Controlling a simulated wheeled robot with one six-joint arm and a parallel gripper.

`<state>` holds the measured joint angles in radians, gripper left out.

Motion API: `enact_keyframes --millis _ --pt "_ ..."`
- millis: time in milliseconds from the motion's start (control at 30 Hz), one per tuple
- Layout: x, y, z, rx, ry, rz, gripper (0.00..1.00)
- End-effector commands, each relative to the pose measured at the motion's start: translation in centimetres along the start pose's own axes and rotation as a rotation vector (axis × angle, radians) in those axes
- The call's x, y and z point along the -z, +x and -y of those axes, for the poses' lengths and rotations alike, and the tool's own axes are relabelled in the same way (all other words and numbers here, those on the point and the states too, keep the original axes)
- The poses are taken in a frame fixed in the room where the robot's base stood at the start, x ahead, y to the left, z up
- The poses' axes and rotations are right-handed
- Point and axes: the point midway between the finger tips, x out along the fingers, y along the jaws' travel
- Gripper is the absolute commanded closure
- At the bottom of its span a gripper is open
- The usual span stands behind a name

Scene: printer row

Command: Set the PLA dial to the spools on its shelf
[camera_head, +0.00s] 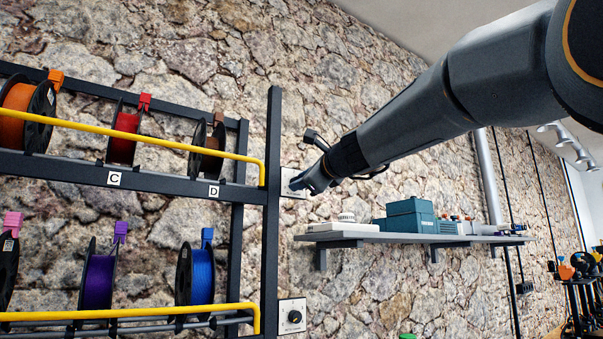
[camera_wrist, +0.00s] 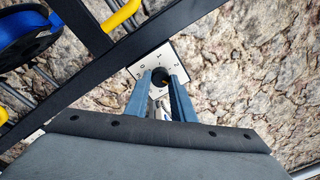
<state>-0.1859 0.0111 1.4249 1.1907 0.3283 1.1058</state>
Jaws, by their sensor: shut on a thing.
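My gripper (camera_head: 310,182) is at the upper dial plate (camera_head: 291,183) on the stone wall, just right of the rack's post. In the wrist view its two fingers (camera_wrist: 161,88) are closed around the dark round knob (camera_wrist: 162,76) of a white dial plate (camera_wrist: 137,70). Small marks ring the knob; its pointer setting cannot be read. The upper shelf shows an orange spool (camera_head: 18,104), a red spool (camera_head: 123,135) and a brown spool (camera_head: 211,147). The lower shelf shows a purple spool (camera_head: 98,281), a blue spool (camera_head: 200,275) and a partly cut-off dark spool (camera_head: 8,262). No PLA label is legible.
A second dial (camera_head: 293,316) is lower on the wall. The rack's dark post (camera_head: 271,220) and yellow rails (camera_head: 130,138) stand close left of my gripper. A wall shelf (camera_head: 400,238) with a teal case (camera_head: 410,216) lies below my arm.

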Motion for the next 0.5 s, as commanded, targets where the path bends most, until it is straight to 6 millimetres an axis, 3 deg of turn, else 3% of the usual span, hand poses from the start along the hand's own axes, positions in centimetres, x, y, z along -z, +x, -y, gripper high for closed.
enact_keyframes --millis 500 --pt "-0.01 0.02 -0.02 -0.006 0.086 -0.006 1.00"
